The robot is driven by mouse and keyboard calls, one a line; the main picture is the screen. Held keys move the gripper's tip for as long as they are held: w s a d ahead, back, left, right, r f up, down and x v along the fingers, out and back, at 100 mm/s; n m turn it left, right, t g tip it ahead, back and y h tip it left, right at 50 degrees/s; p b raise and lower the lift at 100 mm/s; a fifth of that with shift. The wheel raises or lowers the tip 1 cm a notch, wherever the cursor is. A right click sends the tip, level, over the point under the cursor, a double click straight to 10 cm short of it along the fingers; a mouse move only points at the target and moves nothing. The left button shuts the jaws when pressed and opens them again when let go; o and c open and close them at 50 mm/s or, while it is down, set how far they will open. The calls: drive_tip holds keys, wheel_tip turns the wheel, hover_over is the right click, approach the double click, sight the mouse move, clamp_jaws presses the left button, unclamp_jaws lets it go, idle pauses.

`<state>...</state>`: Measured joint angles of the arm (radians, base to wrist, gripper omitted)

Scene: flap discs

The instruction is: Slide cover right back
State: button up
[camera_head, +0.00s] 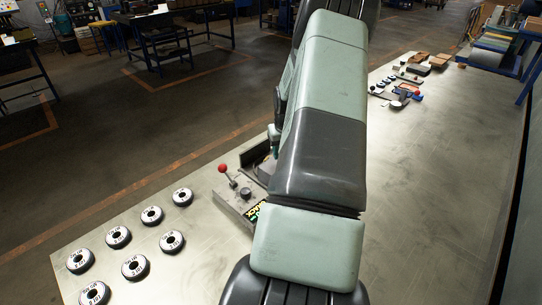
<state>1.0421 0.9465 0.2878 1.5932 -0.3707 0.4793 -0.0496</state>
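A grey device (240,205) with a red-knobbed lever (223,169) and a lit display (252,212) stands on the metal table, left of my arm. A dark upright panel (256,151) shows at its far end, partly behind my arm. I cannot tell whether this panel is the cover or where a cover stands along its travel. My large green and grey arm covers the device's right side. The gripper itself is hidden behind the arm, so its fingers and anything in them do not show.
Several flap discs (134,267) lie spaced apart on the table's near left. A second group of small devices (400,92) and brown blocks (430,62) sits at the far end. The table (440,170) right of my arm is clear.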

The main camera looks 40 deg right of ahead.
drive_tip(key=shift+s+d, duration=0.1)
drive_tip(key=shift+s, duration=2.95)
drive_tip(key=o, duration=0.8)
drive_tip(key=shift+w, duration=0.1)
wheel_tip(320, 180, up, 8)
drive_tip(key=shift+w, duration=0.1)
